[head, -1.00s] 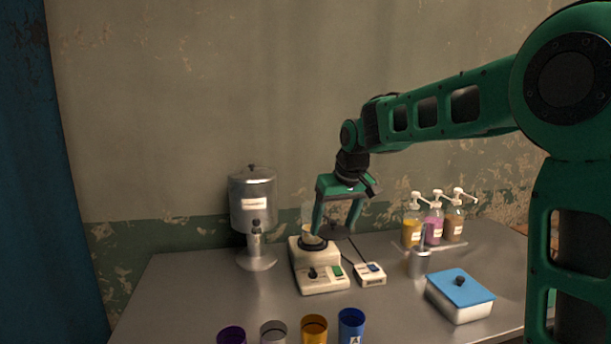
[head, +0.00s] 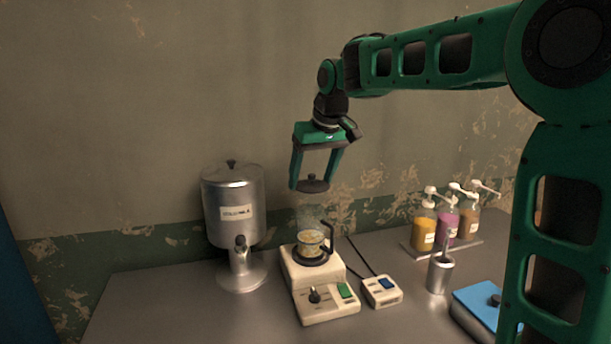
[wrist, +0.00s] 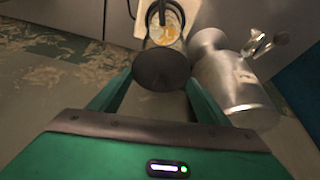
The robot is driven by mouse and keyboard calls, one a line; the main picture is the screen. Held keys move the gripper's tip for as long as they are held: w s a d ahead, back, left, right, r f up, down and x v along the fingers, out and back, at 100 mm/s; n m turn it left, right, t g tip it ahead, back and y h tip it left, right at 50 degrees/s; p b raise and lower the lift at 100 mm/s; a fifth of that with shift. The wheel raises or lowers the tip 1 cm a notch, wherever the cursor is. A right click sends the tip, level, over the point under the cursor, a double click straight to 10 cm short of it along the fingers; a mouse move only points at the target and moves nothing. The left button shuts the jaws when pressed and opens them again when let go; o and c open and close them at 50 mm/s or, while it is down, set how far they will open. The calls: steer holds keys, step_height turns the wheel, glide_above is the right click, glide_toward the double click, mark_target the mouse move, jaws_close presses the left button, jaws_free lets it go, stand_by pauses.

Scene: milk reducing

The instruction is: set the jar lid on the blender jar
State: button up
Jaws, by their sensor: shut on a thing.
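The jar lid (head: 313,184) is a dark disc with a small knob on top. My gripper (head: 312,187) is shut on it and holds it roughly level in the air, above the blender jar and apart from it. The clear blender jar (head: 311,224) stands upright on the cream blender base (head: 322,305), with yellowish pieces inside and a dark handle at its right. In the wrist view the lid (wrist: 161,69) is between my fingers, and the open jar (wrist: 166,27) shows just beyond it, partly hidden by the lid.
A metal dispenser (head: 234,205) stands close left of the blender. A small cream switch box (head: 381,291) is at its right. Further right are a metal cup (head: 439,274), pump bottles (head: 447,225) and a blue-lidded box (head: 482,308). The space above the jar is clear.

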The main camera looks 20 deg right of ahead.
step_height(320, 180, down, 6)
steer(key=shift+a, duration=0.15)
stand_by(0.6)
steer(key=shift+s, duration=0.15)
stand_by(1.0)
steer(key=o, duration=1.3)
steer(key=shift+o, duration=0.2)
steer(key=shift+r, duration=2.95)
